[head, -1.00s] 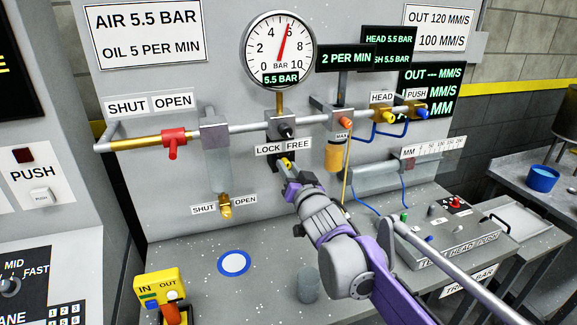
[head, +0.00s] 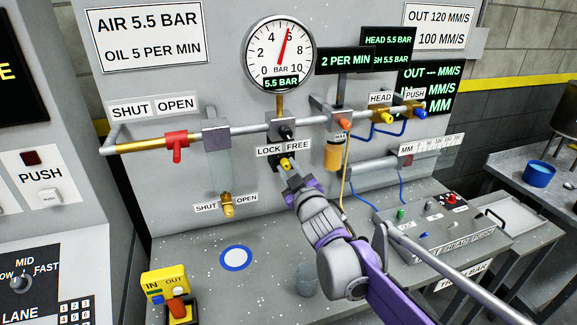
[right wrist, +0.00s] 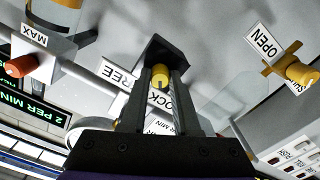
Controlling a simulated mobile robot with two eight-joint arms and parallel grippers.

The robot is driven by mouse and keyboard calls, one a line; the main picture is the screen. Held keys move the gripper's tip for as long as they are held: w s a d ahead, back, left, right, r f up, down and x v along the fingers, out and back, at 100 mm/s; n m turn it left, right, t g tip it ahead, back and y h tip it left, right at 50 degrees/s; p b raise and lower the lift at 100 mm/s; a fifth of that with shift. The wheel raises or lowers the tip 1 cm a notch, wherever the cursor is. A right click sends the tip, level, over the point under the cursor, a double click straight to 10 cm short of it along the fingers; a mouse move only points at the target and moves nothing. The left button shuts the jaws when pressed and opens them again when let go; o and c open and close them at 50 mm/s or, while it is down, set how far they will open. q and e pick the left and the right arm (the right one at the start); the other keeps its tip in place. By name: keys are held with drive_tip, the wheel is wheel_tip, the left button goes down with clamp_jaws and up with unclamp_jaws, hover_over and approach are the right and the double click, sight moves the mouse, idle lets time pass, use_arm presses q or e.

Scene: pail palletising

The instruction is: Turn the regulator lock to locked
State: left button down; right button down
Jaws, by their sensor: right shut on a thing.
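My right gripper (head: 289,170) comes up from below right and is shut on the knob. My left gripper is not in view.
Above the lock are a black regulator knob (head: 286,133) and a pressure gauge (head: 281,53) reading 5.5 bar. A red valve handle (head: 176,146) is at left, a brass valve (head: 227,204) lower left. An orange bowl (head: 333,155) hangs close right.

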drive_tip(key=shift+n, duration=0.6)
drive_tip(key=c, duration=0.7)
unclamp_jaws()
drive_tip(key=shift+o, duration=0.2)
drive_tip(key=shift+s, duration=0.1)
drive_tip(key=b+v, duration=0.1)
drive_tip(key=v, duration=0.9)
drive_tip(key=shift+s, duration=0.35)
drive_tip(key=shift+d, duration=0.1)
